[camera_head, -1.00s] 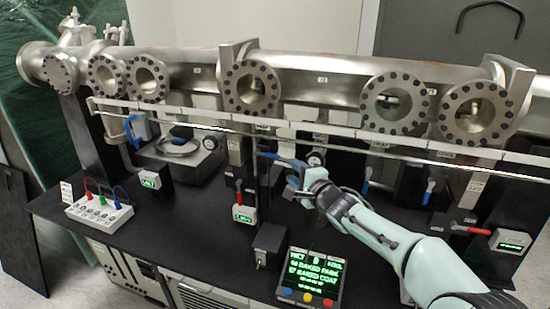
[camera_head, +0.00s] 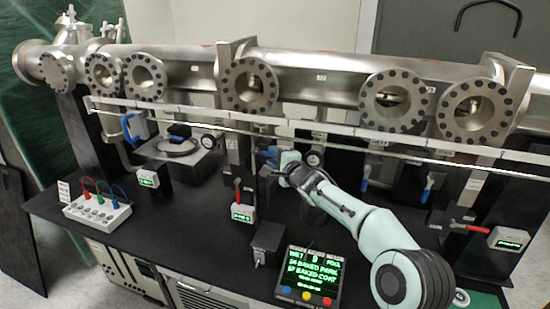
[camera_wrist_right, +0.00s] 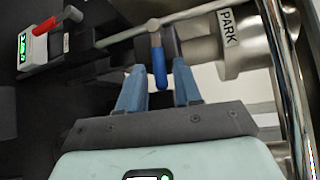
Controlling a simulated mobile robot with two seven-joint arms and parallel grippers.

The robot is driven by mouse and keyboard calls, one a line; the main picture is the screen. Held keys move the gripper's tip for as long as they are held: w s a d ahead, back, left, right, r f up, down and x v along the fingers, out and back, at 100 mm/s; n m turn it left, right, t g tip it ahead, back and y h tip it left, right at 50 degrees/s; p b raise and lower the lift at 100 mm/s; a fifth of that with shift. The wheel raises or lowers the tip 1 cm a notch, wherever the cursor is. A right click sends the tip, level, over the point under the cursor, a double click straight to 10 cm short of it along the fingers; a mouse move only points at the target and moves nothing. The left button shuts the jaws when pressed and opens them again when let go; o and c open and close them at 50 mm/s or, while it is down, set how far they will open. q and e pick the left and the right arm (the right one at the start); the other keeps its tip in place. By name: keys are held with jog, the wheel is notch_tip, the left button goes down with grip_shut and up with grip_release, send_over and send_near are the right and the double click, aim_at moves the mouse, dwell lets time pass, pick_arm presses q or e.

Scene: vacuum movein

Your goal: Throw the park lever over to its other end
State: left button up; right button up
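The park lever has a blue handle (camera_wrist_right: 159,67) on a grey pivot, beside a post carrying a PARK label (camera_wrist_right: 228,28) in the right wrist view. The handle hangs down towards my right gripper (camera_wrist_right: 160,80), whose two blue fingers stand open on either side of it. A gap shows between the handle and each finger, so it is not clamped. In the head view my right gripper (camera_head: 268,161) is at the middle post under the rail, and its wrist hides most of the lever. My left gripper is not in view.
A long metal rail (camera_head: 330,133) runs across in front of the flanged pipe. A red-handled switch box (camera_head: 243,212) stands left of my gripper. A black box (camera_head: 268,241) and a lit display panel (camera_head: 312,275) stand nearer the front.

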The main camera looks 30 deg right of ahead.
grip_shut()
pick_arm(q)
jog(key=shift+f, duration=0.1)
pick_arm(e)
jog(key=shift+f, duration=0.1)
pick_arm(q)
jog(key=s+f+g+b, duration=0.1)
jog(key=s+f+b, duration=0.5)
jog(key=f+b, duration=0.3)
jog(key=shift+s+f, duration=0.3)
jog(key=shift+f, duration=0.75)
pick_arm(e)
jog(key=shift+w+a+f+m+t+h, duration=0.15)
jog(key=shift+f+m+t, duration=0.5)
jog(key=shift+m+t, duration=0.2)
jog(key=shift+w+a+f+m+t+h, duration=0.1)
jog(key=shift+w+f+m+t+h, duration=0.1)
jog(key=shift+f+m+t, duration=0.65)
jog(key=shift+w+a+f+m+t+h, duration=0.15)
jog(key=shift+f+m+t, duration=0.3)
jog(key=shift+m+t, duration=0.4)
jog(key=shift+o, duration=1.5)
grip_release()
jog(key=shift+s+f, duration=0.1)
jog(key=shift+s, duration=0.05)
